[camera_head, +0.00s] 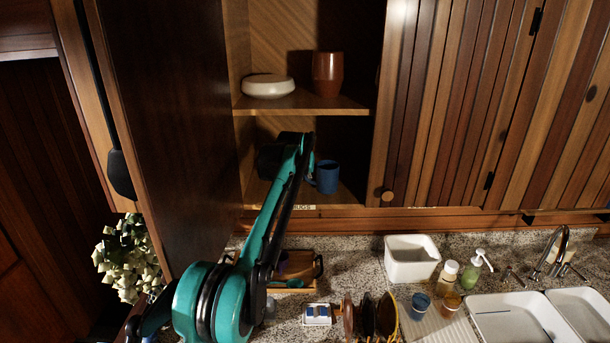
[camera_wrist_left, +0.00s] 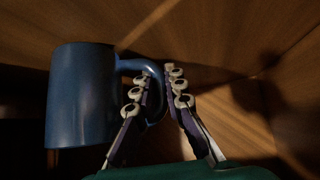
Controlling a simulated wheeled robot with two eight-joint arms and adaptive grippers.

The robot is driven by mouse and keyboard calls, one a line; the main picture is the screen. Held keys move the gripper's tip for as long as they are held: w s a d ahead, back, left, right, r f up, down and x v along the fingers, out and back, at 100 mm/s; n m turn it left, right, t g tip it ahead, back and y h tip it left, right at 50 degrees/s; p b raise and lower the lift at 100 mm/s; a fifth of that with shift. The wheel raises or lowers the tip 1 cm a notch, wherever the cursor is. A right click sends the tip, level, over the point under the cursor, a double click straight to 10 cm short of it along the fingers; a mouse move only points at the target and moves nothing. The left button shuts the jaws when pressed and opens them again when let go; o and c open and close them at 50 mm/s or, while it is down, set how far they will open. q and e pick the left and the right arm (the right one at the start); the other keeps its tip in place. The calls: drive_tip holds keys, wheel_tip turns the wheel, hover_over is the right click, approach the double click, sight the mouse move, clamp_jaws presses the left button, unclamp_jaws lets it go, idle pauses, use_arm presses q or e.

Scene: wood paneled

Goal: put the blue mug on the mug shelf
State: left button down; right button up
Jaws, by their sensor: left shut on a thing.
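The blue mug (camera_head: 327,177) is upright inside the lower cabinet compartment, the mug shelf (camera_head: 340,196), whose front edge carries a label. My left gripper (camera_head: 311,172) reaches into this compartment from the left and is shut on the mug's handle. In the left wrist view the mug (camera_wrist_left: 80,98) is at the left, and the fingers (camera_wrist_left: 162,95) close around its handle. I cannot tell whether the mug's base touches the shelf board. My right gripper is not in view.
The upper shelf (camera_head: 300,103) holds a white bowl (camera_head: 268,86) and a brown cup (camera_head: 327,73). The open cabinet door (camera_head: 165,130) stands to the left of my arm. Below, the counter holds a white container (camera_head: 411,262), bottles, cups, a plate rack and sinks.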

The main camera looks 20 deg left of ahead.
use_arm(q)
drive_tip(key=shift+f, duration=0.1)
drive_tip(key=c, duration=1.6)
unclamp_jaws()
drive_tip(key=shift+s+r, duration=0.15)
drive_tip(key=shift+r, duration=0.1)
drive_tip(key=a+b+v, duration=0.1)
drive_tip(key=v, duration=1.1)
drive_tip(key=s+d+f, duration=0.3)
drive_tip(key=s, duration=0.7)
drive_tip(key=s+d+f, duration=0.2)
drive_tip(key=s+f, duration=0.2)
drive_tip(key=s, duration=0.6)
drive_tip(key=s+d+f+m+g, duration=0.1)
drive_tip(key=s+d+f+g, duration=0.1)
drive_tip(key=s+f, duration=1.7)
drive_tip(key=s, duration=0.2)
drive_tip(key=shift+s+d+h, duration=0.15)
drive_tip(key=shift+s+h, duration=0.15)
drive_tip(key=shift+s, duration=0.1)
